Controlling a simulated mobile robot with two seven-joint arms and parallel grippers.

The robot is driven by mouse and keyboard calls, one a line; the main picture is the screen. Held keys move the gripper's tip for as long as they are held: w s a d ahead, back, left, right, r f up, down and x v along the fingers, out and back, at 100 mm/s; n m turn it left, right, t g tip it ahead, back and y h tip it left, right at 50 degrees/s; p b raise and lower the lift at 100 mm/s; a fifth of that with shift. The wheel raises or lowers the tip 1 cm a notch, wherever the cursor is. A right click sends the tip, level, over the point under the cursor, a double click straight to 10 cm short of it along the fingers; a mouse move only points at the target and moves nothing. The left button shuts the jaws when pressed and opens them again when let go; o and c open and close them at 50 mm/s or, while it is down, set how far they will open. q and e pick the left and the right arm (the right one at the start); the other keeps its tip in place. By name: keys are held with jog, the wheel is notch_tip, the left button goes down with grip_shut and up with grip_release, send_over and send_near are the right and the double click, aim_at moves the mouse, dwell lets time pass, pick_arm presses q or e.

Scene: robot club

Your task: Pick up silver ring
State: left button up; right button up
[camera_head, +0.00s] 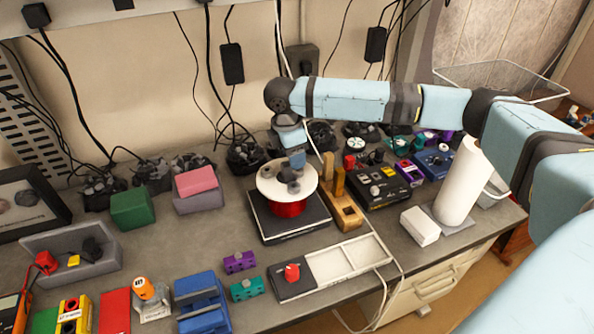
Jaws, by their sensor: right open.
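My right gripper (296,158) points down from the end of my blue right arm, just above a white-flanged spool (265,184) wound with red. Its fingertips are small and partly hidden. Small grey round pieces (293,187) show on top of the spool under the gripper. I cannot tell whether one of them is the silver ring or part of the gripper. No silver ring stands out clearly elsewhere. My left gripper is not in view.
The spool sits on a black square base (262,225). A wooden block holder (347,215) stands close to its right. A white paper roll (461,182) and black boxes with knobs (384,189) are farther right. Bare grey bench lies left of the spool.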

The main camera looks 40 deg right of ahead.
aim_at(297, 172)
jog(key=f, duration=0.2)
jog(key=d+f+p, duration=0.1)
jog(key=f, duration=0.1)
jog(key=shift+f, duration=0.4)
jog(key=c, duration=0.7)
jog(key=shift+c, duration=0.2)
jog(key=shift+r, duration=0.1)
